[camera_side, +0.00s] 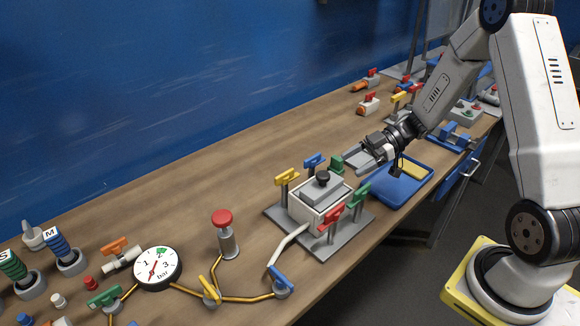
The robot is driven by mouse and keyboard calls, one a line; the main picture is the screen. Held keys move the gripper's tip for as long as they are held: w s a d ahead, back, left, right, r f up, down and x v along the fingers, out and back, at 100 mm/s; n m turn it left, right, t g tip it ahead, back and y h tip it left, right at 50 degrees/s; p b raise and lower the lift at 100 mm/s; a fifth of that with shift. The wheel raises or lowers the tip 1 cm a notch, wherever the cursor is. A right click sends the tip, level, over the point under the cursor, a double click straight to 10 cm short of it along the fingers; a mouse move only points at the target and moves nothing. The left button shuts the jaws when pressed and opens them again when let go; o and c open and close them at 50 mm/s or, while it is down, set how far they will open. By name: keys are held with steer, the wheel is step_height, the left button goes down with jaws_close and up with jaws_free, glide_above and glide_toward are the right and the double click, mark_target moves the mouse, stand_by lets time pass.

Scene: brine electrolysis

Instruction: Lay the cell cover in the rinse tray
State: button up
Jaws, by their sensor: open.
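The cell cover (318,192) is a grey lid with a black knob (322,177). It sits on the white box-shaped cell (309,215), which stands on a grey base plate (277,213). Coloured clamps surround the cell. The rinse tray, which I take to be the blue tray (391,200), lies to the right of the cell near the table's front edge. My gripper (362,160) is open and empty, above and right of the cell. It is apart from the knob and partly in front of the tray's back left side.
Clamps with yellow (287,178), blue (313,162), red (330,219) and green handles stand close around the cell. A yellow block (414,172) lies in the blue tray. A red-topped button post (225,235) and a pressure gauge (158,268) stand to the left.

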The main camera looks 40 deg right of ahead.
steer(key=shift+w, duration=0.1)
steer(key=w+r+m+t+h, duration=0.3)
steer(key=w+m+t+h, duration=0.3)
steer(key=h, duration=0.5)
steer(key=s+a+m+g+h, duration=0.2)
steer(key=s+a+m+g, duration=0.1)
steer(key=s, duration=0.4)
steer(key=shift+s+f+m+g, duration=0.2)
steer(key=shift+f+m+g, duration=0.25)
steer(key=shift+m+g, duration=0.6)
steer(key=shift+o, duration=0.2)
steer(key=s+a+m+g, duration=0.2)
steer(key=s+a, duration=0.3)
steer(key=s, duration=0.3)
steer(key=shift+s+f+g+y, duration=0.15)
steer(key=shift+f+g+y, duration=0.15)
steer(key=shift+f+g, duration=0.25)
steer(key=shift+o, duration=0.2)
steer(key=shift+d+r+m, duration=0.1)
steer(key=shift+m, duration=0.15)
steer(key=shift+r, duration=0.2)
